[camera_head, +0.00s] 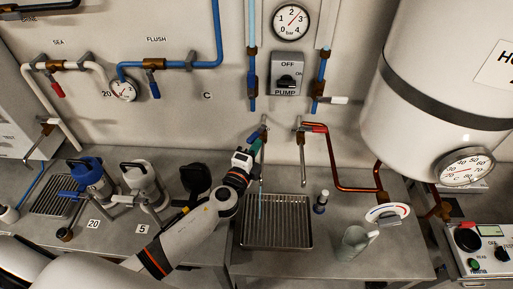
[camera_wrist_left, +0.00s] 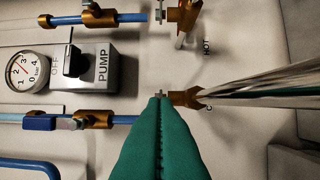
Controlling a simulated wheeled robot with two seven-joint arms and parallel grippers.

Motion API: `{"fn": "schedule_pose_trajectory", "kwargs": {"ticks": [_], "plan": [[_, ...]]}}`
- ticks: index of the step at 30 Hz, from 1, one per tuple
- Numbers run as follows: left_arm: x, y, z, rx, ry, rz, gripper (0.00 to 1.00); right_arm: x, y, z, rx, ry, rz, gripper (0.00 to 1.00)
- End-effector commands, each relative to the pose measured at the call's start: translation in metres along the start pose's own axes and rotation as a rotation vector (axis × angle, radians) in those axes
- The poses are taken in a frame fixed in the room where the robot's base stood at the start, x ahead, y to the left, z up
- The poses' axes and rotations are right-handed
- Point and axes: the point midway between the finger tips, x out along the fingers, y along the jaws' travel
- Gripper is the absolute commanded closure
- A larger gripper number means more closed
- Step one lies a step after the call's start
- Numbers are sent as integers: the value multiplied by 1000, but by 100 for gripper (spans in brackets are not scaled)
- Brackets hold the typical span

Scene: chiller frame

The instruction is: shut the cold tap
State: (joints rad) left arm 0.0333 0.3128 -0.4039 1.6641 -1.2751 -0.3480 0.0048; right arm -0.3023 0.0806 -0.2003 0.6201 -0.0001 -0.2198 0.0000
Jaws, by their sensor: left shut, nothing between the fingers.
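The cold tap (camera_head: 265,122) is the left one of two brass wall taps, with a chrome spout hanging down. A thin bluish streak (camera_head: 262,206) shows below its spout, over the drain grate. In the wrist view the cold tap (camera_wrist_left: 186,98) is beside the letter C. My left gripper (camera_head: 256,141) has teal fingers, shut and empty, right by the cold tap. In the wrist view the fingertips (camera_wrist_left: 160,98) are at the tap's near end; I cannot tell whether they touch. The tap's lever is mostly hidden behind the fingers. My right gripper is not in view.
The hot tap (camera_head: 299,126) with a red lever is to the right. The slotted drain grate (camera_head: 277,247) lies below. A small dark bottle (camera_head: 321,201) and a grey jug (camera_head: 352,243) stand right of it. The pump switch (camera_head: 287,82) is above.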

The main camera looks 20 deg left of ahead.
Motion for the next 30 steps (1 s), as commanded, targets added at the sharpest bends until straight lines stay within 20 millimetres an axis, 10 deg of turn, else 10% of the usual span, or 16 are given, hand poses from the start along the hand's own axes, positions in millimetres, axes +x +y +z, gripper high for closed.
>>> {"fn": "schedule_pose_trajectory", "kwargs": {"ticks": [30], "plan": [[2, -2, -31, 1, -91, 0, 100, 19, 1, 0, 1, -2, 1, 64]]}}
